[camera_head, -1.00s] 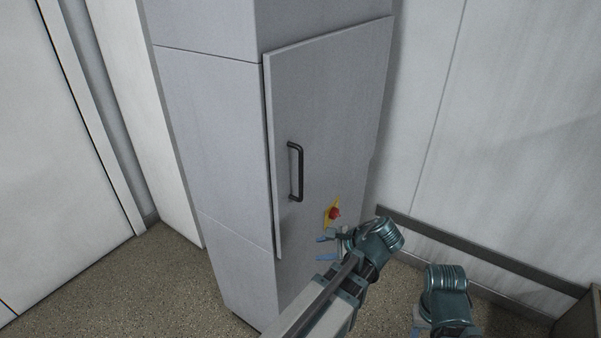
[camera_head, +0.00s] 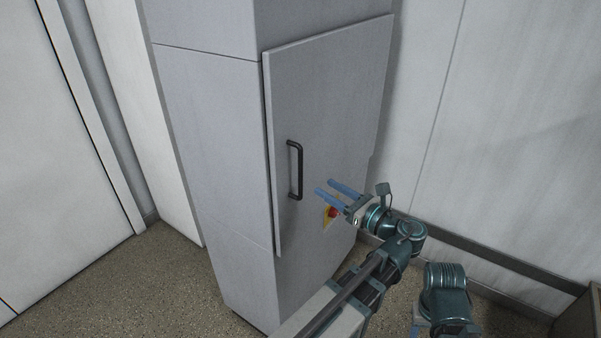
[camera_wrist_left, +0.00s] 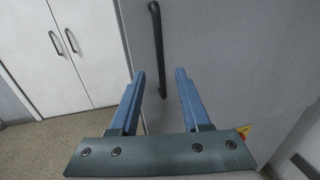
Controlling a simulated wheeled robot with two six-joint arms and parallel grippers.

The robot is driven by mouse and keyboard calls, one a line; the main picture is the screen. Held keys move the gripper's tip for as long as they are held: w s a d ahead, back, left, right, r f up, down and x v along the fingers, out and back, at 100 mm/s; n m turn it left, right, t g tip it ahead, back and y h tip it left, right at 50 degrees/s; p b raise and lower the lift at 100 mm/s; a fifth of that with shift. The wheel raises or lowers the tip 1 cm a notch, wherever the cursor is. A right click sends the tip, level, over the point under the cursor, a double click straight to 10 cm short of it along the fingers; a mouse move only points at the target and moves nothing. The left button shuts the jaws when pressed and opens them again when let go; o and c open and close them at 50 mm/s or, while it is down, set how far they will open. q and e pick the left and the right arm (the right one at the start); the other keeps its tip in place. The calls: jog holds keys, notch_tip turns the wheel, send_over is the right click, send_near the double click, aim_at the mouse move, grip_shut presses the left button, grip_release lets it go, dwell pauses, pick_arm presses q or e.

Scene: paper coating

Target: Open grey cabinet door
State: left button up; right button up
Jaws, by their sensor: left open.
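The grey cabinet door (camera_head: 335,100) looks closed on the front of a tall grey cabinet (camera_head: 215,150). Its dark vertical bar handle (camera_head: 299,170) is near the door's left edge. My left gripper (camera_head: 330,189) is open and empty, a short way to the right of the handle's lower end, with its blue fingers pointing left toward it. In the left wrist view the handle (camera_wrist_left: 158,45) stands ahead of the open fingers (camera_wrist_left: 160,75), and the fingers appear apart from it. Part of my right arm (camera_head: 446,300) shows at the lower right; its gripper is not clearly visible.
A red button on a yellow plate (camera_head: 331,213) sits on the cabinet front, partly behind my left gripper. A wall with a dark rail (camera_head: 480,255) is to the right. White double doors (camera_wrist_left: 65,50) stand at the left in the wrist view. Speckled floor (camera_head: 120,285) is clear at left.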

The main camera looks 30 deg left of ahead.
pick_arm(q)
send_over(300, 196)
jog(key=shift+w+a, duration=0.15)
jog(key=shift+w, duration=0.15)
grip_shut()
dwell(0.3)
dwell(1.2)
